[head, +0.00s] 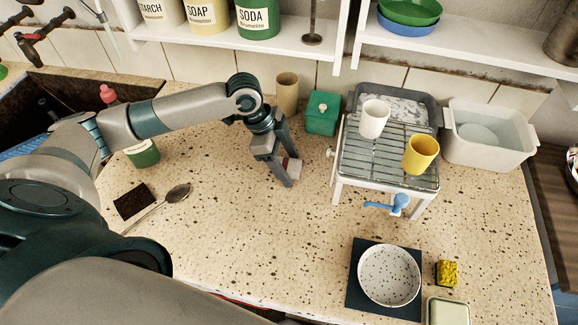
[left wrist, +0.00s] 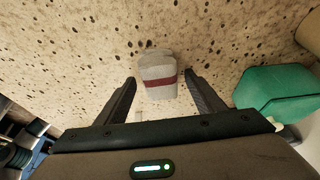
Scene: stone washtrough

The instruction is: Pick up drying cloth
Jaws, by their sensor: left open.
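The drying cloth (head: 291,168) appears to be the small folded white-grey cloth with a dark red stripe on the speckled counter. In the left wrist view the cloth (left wrist: 158,75) lies just ahead of and between my fingertips. My left gripper (head: 277,174) is open and points down over the counter at the cloth. Its two fingers also show in the left wrist view (left wrist: 160,92), apart, with nothing gripped between them. In the head view the fingers hide part of the cloth. My right gripper is not in view.
A green box (head: 323,112) stands close behind the cloth, with a tan cup (head: 287,93) beside it. A drying rack (head: 385,160) with a white cup (head: 374,118) and a yellow cup (head: 420,153) stands to the right. The front middle counter is clear.

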